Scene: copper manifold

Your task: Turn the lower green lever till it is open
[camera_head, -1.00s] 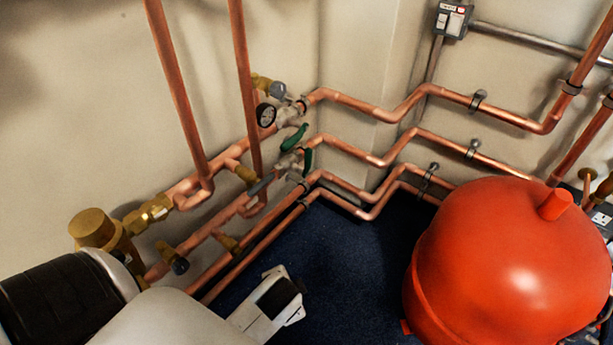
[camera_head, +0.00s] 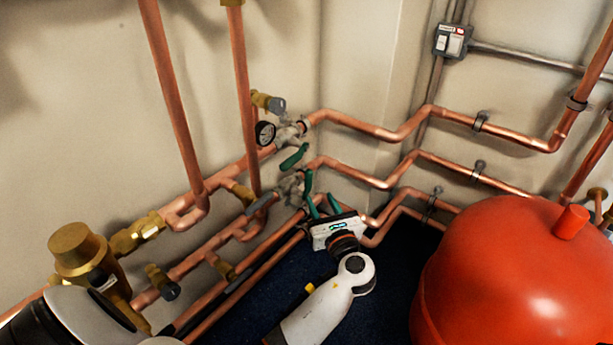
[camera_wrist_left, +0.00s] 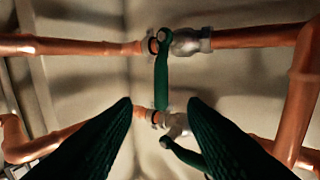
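The lower green lever (camera_head: 308,182) stands roughly upright at its grey valve in the head view. In the left wrist view, which looks upside down, the lower lever (camera_wrist_left: 161,80) hangs from the top valve, in line with the gap between my fingers. The upper green lever (camera_head: 293,157) slants above it and shows low in the wrist view (camera_wrist_left: 185,155). My left gripper (camera_head: 324,202) is open, its green fingers just right of and below the lower lever. They look apart from it; exact depth is unclear. My right gripper is not in view.
A pressure gauge (camera_head: 265,133) sits beside the upper valve. Copper pipes (camera_head: 350,172) run along both walls and a riser (camera_head: 243,100) stands left of the valves. A large red tank (camera_head: 510,270) fills the lower right. Dark blue floor (camera_head: 270,300) shows below.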

